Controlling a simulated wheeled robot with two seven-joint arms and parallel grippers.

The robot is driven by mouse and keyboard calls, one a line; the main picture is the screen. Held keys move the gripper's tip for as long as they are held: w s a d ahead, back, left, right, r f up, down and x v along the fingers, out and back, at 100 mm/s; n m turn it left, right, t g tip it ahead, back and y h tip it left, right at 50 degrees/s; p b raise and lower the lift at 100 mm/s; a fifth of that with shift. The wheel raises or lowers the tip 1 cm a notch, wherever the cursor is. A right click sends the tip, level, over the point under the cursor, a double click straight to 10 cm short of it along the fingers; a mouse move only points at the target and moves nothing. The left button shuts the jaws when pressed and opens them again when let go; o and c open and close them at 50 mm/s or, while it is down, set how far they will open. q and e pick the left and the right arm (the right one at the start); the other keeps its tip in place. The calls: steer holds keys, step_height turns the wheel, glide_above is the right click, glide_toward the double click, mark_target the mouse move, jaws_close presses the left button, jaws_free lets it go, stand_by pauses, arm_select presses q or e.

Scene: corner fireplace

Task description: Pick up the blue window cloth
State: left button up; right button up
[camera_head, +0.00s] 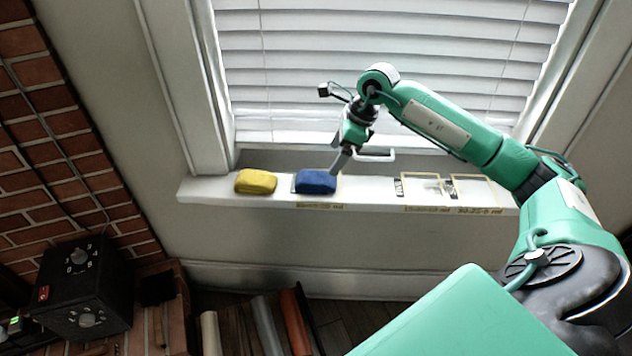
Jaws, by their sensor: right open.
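The blue window cloth (316,182) lies folded on the white window sill (375,192), inside a marked outline with a label below it. My right gripper (341,165) is just above and to the right of the blue cloth, with its fingers pointing down. It is open and holds nothing. Its fingertips overlap the cloth's right edge in the picture, and I cannot tell whether they touch it. A yellow cloth (256,181) lies on the sill to the left of the blue one. My left gripper is not in view.
White blinds (300,60) hang behind the sill. Outlined empty spots (474,188) lie on the sill to the right. A brick wall (60,150) and a black box with dials (84,287) are at the left. Rolled items (294,320) stand below.

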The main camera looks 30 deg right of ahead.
mark_target(321, 176)
steer(key=x, duration=0.3)
steer(key=shift+a+f, duration=0.1)
steer(key=x, duration=0.4)
steer(key=shift+a+f, duration=0.2)
steer(key=shift+a, duration=0.2)
steer(key=shift+w+a+f, duration=0.1)
steer(key=shift+f, duration=0.3)
steer(key=c, duration=1.1)
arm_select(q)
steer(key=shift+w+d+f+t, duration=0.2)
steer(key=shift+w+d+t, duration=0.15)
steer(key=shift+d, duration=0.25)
arm_select(e)
steer(key=shift+r, duration=0.15)
